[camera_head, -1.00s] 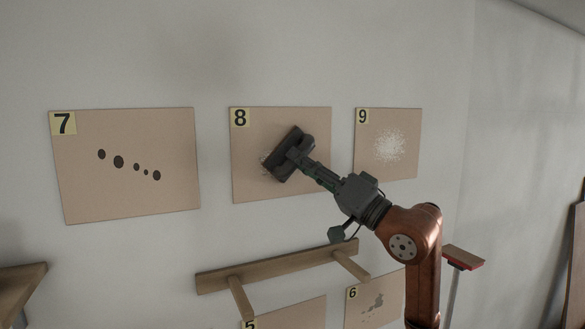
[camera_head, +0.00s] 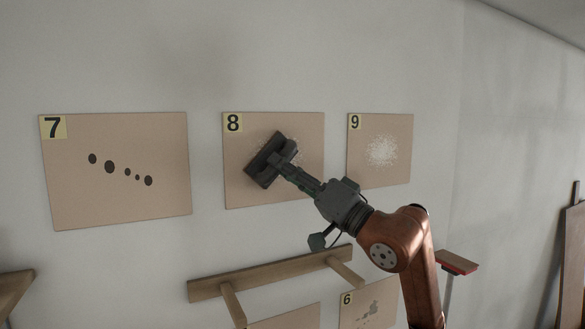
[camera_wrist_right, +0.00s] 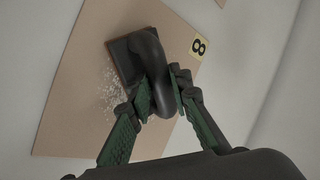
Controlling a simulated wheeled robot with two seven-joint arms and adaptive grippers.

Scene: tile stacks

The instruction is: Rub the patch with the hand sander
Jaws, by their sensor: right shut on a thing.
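The hand sander (camera_head: 264,163) is a dark block with a dark handle, tilted across board 8 (camera_head: 235,193) on the wall. My right gripper (camera_head: 287,167) is shut on its handle. In the right wrist view the sander (camera_wrist_right: 125,62) shows its flat pad facing the board, with the green-padded fingers (camera_wrist_right: 155,95) on either side of the handle. The patch is a pale speckled area (camera_wrist_right: 104,92) beside and partly behind the sander. I cannot tell surely whether the pad touches the board. My left gripper is not in view.
Board 7 (camera_head: 75,195) with dark spots is at left, and board 9 (camera_head: 381,175) with a white speckled patch is at right. A wooden wall rack (camera_head: 270,275) juts out below board 8. A brush-like tool (camera_head: 457,262) stands at right.

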